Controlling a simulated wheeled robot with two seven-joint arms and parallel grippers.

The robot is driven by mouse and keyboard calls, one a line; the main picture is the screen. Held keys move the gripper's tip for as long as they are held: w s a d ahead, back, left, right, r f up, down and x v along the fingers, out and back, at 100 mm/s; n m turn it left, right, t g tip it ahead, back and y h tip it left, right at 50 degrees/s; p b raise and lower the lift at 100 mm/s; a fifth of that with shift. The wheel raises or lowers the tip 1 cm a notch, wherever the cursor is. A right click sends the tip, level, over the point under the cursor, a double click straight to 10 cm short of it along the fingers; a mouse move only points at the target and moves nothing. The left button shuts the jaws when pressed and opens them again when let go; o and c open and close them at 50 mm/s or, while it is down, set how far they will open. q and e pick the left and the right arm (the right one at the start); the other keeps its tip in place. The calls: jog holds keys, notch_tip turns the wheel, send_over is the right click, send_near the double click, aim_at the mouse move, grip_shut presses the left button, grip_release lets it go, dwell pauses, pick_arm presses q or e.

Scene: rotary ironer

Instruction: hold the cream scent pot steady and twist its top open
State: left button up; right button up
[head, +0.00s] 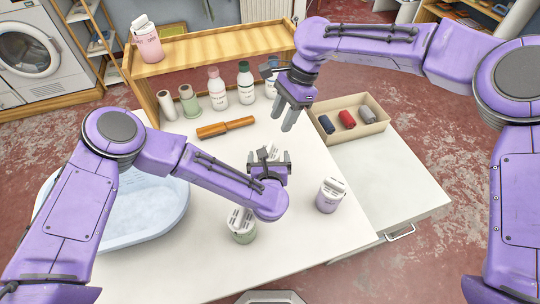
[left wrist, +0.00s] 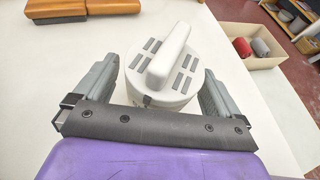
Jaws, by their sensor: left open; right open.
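The scent pot between my left fingers has a white top (left wrist: 160,62) with a raised grip bar and grey slots, seen from above in the left wrist view. In the head view only a little of this pot (head: 273,152) shows behind my left gripper (head: 269,159). My left gripper is open, with one finger on each side of the pot; I cannot tell whether they touch it. The pot's lower body is mostly hidden. My right gripper (head: 284,118) is open and empty, pointing down, above and beyond the pot.
A green pot (head: 243,236) and a lilac pot (head: 329,197) stand nearer on the white table (head: 300,235). A wooden-handled tool (head: 225,127), several bottles (head: 217,90) and a wooden shelf (head: 210,48) are behind. A box of rolls (head: 375,131) is right, a blue basin (head: 140,215) left.

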pick_arm(q)
jog(key=shift+w+f, duration=0.1)
jog(key=shift+w, duration=0.2)
jog(key=c, duration=1.1)
pick_arm(e)
jog(key=shift+c, duration=0.3)
pick_arm(q)
jog(key=shift+d, duration=0.15)
jog(key=shift+s+a, duration=0.1)
jog(key=shift+a, duration=0.1)
jog(key=shift+s+a, duration=0.1)
jog(key=shift+a, duration=0.05)
pick_arm(e)
notch_tip(320, 180, up, 3)
jog(key=n+t+h, duration=0.2)
jog(key=n+h, duration=0.2)
jog(key=n, duration=0.4)
send_over(269, 147)
pick_arm(q)
jog(key=shift+d, duration=0.2)
pick_arm(e)
notch_tip(269, 147, down, 12)
jog(key=shift+w+r, duration=0.1)
grip_shut()
